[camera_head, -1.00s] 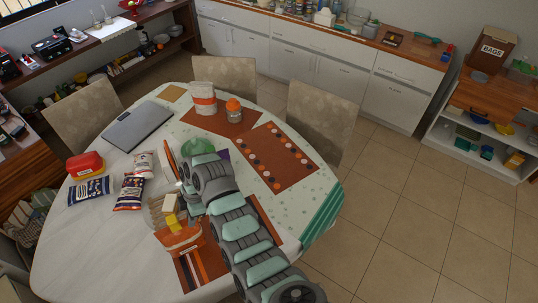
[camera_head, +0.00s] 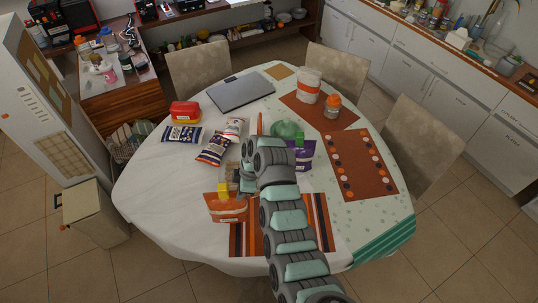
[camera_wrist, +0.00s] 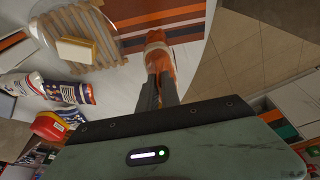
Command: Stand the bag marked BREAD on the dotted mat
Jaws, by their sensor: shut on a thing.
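The orange bag (camera_head: 229,212), with a pale label too small to read, is upright beside the left end of the striped mat (camera_head: 318,225). In the wrist view the bag (camera_wrist: 157,62) shows narrow, orange with a white band, between my fingers. My gripper (camera_wrist: 160,82) is shut on it. In the head view my arm hides most of the gripper. I cannot tell whether the bag touches the table. The dotted mat (camera_head: 361,163), brown with a border of dots, lies on the right side of the table, its middle bare. A purple bag (camera_head: 303,158) stands between.
A green bowl (camera_head: 286,130), an orange-lidded jar (camera_head: 332,108) and a white-and-orange canister (camera_head: 308,85) stand behind. Snack bags (camera_head: 213,150), a red box (camera_head: 185,112) and a laptop (camera_head: 240,92) lie left. A board with a pale block (camera_wrist: 76,49) is beside the bag.

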